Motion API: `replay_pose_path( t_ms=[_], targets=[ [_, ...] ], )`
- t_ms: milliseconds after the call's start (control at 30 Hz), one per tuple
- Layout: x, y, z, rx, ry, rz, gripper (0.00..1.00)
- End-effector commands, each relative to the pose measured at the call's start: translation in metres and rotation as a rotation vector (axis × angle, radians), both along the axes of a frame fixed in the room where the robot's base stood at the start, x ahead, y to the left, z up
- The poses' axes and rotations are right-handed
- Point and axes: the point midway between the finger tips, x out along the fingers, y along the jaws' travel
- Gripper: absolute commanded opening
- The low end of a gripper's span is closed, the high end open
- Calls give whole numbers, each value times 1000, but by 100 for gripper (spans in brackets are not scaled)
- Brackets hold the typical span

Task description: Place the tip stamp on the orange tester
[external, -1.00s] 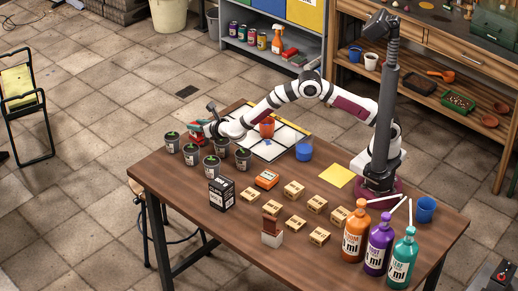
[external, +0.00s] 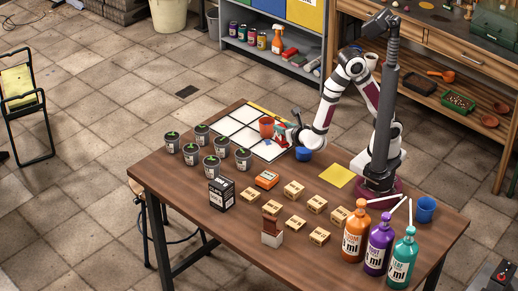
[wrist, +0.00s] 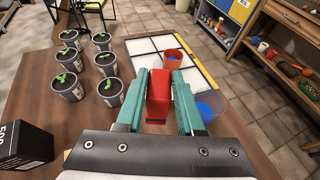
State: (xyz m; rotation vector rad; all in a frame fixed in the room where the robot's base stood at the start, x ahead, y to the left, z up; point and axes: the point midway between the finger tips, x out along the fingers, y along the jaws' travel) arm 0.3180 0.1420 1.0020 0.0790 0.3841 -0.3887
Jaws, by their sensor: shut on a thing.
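My gripper (wrist: 158,88) is shut on a red block (wrist: 158,95), which looks like the stamp. The block sits between the teal fingers, and its underside is hidden. In the external view my gripper (external: 281,134) is over the right part of the white gridded board, just right of an orange cup (external: 267,126). In the wrist view the orange cup (wrist: 173,58) is beyond the fingertips. A small orange box (external: 267,179) with a label lies on the table nearer the camera. I cannot tell which orange thing is the tester.
The white gridded board (external: 231,124) lies at the table's far edge. Several potted seedlings (external: 212,165) stand left. A blue cup (external: 304,153) is close to my gripper. A black box (external: 222,193), small wooden blocks (external: 294,189), a yellow sheet (external: 337,176) and bottles (external: 377,246) occupy the rest.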

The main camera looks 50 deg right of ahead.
Motion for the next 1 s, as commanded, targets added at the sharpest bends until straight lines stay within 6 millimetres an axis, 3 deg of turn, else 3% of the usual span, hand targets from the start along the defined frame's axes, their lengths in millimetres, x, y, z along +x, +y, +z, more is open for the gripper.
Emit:
replay_pose_path(
  t_ms=[100, 300, 533, 900, 933, 1000],
  targets=[
    [-3, 39, -24, -2, 1, 4, 0],
    [-6, 78, -47, -1, 0, 0, 0],
    [-6, 82, -86, -3, 2, -1, 0],
    [-6, 82, -93, 0, 1, 0, 0],
    [-6, 82, -92, 0, 1, 0, 42],
    [-6, 82, -92, 0, 1, 0, 55]
  ],
)
